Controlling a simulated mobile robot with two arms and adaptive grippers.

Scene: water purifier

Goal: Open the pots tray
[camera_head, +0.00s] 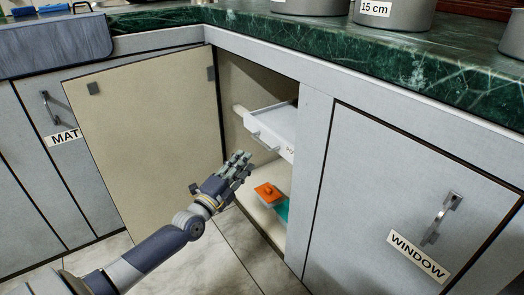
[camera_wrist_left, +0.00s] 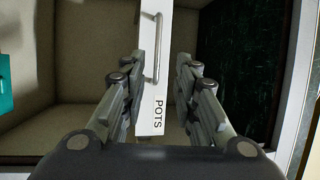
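The white pots tray (camera_head: 272,128) sits inside the open corner cabinet, with a metal bar handle (camera_head: 264,141) on its front. In the left wrist view, the tray front (camera_wrist_left: 153,117) shows its POTS label and the handle (camera_wrist_left: 156,48). My left gripper (camera_head: 243,163) is just in front of and below the handle in the head view. In the wrist view its open fingers (camera_wrist_left: 159,57) stand on either side of the tray front, with nothing clearly gripped. I cannot tell whether a finger touches it. My right gripper is not in view.
The beige cabinet door (camera_head: 145,135) stands wide open on the left. An orange item (camera_head: 267,193) and a teal item (camera_head: 283,210) lie on the cabinet floor below the tray. The closed WINDOW door (camera_head: 415,190) is on the right. A green counter (camera_head: 300,45) overhangs the cabinet.

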